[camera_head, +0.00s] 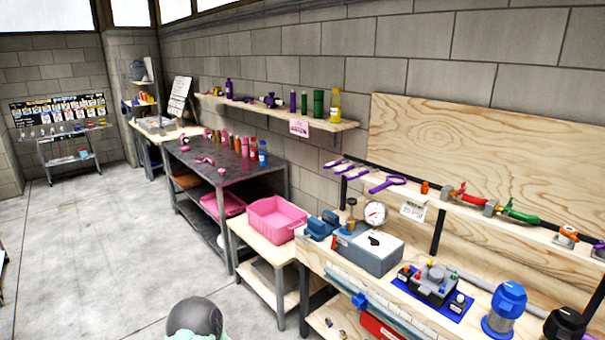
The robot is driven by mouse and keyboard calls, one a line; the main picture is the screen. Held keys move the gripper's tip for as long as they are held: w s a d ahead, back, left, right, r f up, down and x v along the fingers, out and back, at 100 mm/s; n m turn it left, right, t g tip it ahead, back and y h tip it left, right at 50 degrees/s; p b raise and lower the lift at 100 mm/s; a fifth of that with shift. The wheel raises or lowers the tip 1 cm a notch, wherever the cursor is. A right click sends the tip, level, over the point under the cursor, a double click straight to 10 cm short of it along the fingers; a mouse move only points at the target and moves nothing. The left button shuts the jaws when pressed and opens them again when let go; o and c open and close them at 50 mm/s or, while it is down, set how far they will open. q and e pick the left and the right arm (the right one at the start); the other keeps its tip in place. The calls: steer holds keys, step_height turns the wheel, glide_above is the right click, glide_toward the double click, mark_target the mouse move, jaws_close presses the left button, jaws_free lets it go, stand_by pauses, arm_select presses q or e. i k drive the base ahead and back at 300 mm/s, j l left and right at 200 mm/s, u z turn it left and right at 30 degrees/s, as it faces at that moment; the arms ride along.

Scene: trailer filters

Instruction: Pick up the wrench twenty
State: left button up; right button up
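Several purple wrench-like tools lie side by side on the narrow wooden wall shelf above the right workbench. The largest purple tool (388,184) has a ring-shaped end and lies nearest; a smaller purple tool (353,172) lies to its left, with others further left. No size mark is readable, so I cannot tell which is wrench twenty. A small white label (413,210) hangs from the shelf front beneath them; its text is too small to read.
The right workbench carries a grey box (370,249) with a gauge (375,213), a blue vise (322,225) and a blue canister (504,308). A pink bin (274,220) stands on a lower wooden table. A dark table (220,160) stands behind. The left floor (95,255) is clear.

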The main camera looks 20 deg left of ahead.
mark_target(369, 169)
steer(key=u, duration=0.1)
steer(key=i+j+z, duration=0.2)
steer(key=z, duration=0.25)
steer(key=i+j+z, duration=0.15)
steer(key=z, duration=0.3)
steer(key=i+j+z, duration=0.1)
steer(key=j+z, duration=0.35)
